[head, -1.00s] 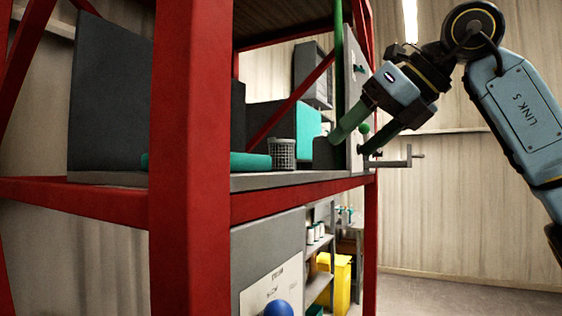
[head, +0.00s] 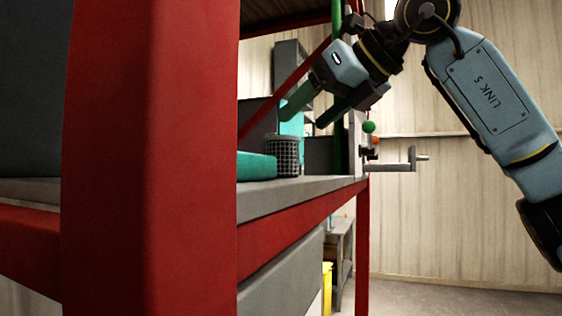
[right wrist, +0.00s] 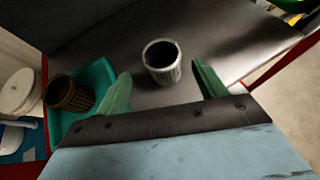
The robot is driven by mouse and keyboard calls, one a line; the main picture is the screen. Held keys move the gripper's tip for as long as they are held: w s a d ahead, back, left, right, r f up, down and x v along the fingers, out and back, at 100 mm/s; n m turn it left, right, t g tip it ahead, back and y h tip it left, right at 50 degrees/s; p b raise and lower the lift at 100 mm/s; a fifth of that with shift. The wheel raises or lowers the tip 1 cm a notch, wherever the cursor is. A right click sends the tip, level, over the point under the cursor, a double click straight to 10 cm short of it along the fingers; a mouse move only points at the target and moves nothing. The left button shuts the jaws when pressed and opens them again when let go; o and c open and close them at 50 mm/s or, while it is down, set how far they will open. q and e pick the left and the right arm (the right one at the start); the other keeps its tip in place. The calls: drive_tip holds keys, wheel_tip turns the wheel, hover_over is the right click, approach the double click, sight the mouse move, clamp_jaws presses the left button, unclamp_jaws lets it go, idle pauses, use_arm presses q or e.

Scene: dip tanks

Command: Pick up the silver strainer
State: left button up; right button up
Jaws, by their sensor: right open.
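The silver strainer (head: 284,157) is a mesh cup standing upright on the grey shelf, beside a teal tray (head: 256,166). It also shows in the right wrist view (right wrist: 162,65), near the picture's middle, with its open top towards the camera. My right gripper (head: 303,118) is open and empty, above the strainer in the head view and apart from it. In the right wrist view its green fingers (right wrist: 162,75) lie either side of the strainer. A brown strainer (right wrist: 70,94) stands in the teal tray. My left gripper is not in view.
A thick red post (head: 150,160) of the rack stands close in front at left. A grey crank handle (head: 395,166) and a green knob (head: 369,127) jut out at the rack's right end. White round things (right wrist: 18,92) lie beyond the tray. Free room lies right of the rack.

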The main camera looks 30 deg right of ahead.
sight(292, 175)
drive_tip(key=shift+w+a+f, duration=0.15)
drive_tip(key=shift+w+f, duration=0.05)
drive_tip(key=shift+w, duration=0.15)
drive_tip(key=p+x, duration=0.1)
drive_tip(key=x, duration=0.3)
drive_tip(key=shift+w+r, duration=0.1)
drive_tip(key=shift+w, duration=0.2)
drive_tip(key=shift+c, duration=0.4)
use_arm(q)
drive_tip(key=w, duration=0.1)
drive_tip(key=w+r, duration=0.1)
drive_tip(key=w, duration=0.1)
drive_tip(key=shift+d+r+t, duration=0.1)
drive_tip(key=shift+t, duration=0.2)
use_arm(e)
drive_tip(key=c, duration=1)
